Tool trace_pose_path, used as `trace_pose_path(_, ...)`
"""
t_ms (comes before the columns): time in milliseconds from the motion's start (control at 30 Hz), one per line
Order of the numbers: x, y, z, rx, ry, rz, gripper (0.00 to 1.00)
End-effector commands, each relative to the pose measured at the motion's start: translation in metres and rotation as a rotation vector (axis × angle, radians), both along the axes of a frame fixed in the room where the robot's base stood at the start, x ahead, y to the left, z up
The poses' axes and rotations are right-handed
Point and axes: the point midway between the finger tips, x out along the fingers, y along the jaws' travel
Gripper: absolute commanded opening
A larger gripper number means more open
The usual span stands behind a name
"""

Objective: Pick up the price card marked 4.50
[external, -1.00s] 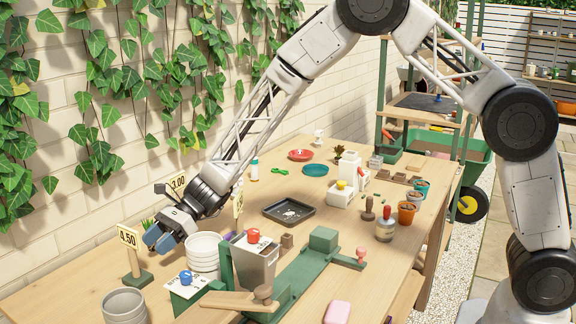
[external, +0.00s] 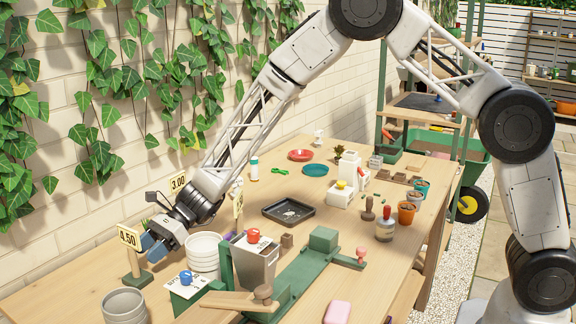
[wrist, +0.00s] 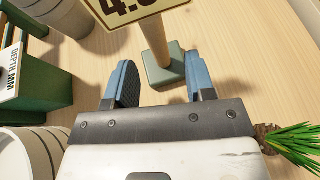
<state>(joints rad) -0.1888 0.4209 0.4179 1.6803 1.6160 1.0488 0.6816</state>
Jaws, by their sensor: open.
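The price card marked 4.50 (external: 129,238) is a cream sign with a dark border on a wooden post with a green square base (external: 137,279), standing upright at the left end of the table. In the wrist view, the card (wrist: 128,10) is partly cut off at the top edge, and its post (wrist: 155,38) runs down to the green base (wrist: 165,70). My gripper (external: 152,246) is open and empty, just right of the card. In the wrist view, its blue fingertips (wrist: 157,75) lie on either side of the base's near edge as seen; contact is not visible.
Stacked white pots (external: 203,252) stand right of my gripper, and grey pots (external: 124,306) stand in front of the card. A 3.00 card (external: 178,182) is behind my wrist. A spiky green plant (wrist: 290,143) is at the wrist view's right. Bare wood surrounds the card's base.

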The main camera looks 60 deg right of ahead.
Motion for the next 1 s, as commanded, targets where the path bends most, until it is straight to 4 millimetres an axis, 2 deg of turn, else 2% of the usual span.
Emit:
trace_pose_path(433, 0.006, 0.040, -0.018, -0.001, 0.002, 0.001, 0.50)
trace_pose_path(1000, 0.007, 0.044, -0.020, 0.000, 0.000, 0.000, 0.50)
